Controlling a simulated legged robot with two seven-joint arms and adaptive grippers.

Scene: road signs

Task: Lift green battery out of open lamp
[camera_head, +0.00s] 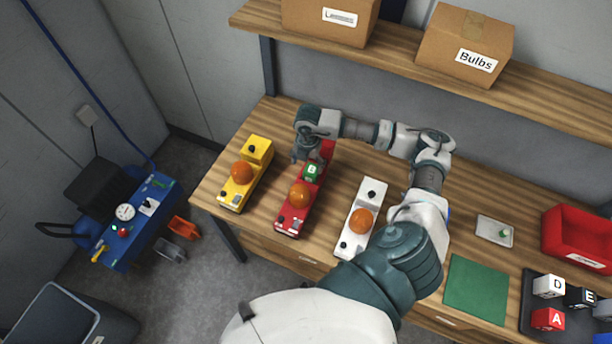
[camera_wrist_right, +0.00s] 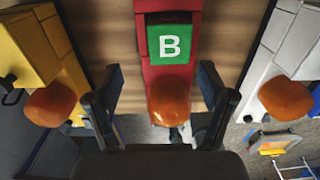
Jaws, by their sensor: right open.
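The green battery (camera_head: 312,171) sits in the opening of the red lamp (camera_head: 293,219), behind its orange dome. In the right wrist view the green battery (camera_wrist_right: 170,44) shows a white letter B, and the red lamp (camera_wrist_right: 168,8) runs up from it. My right gripper (camera_head: 304,158) is above the far part of the red lamp, close to the battery. In the right wrist view its two fingers (camera_wrist_right: 160,88) are spread wide on either side of the lamp, with nothing between them held. My left gripper is not in view.
A yellow lamp (camera_head: 235,193) stands left of the red one and a white lamp (camera_head: 351,239) right of it. A green mat (camera_head: 476,289), a small grey tray (camera_head: 488,238), a red bin (camera_head: 566,246) and lettered blocks on a dark tray (camera_head: 538,328) lie further right.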

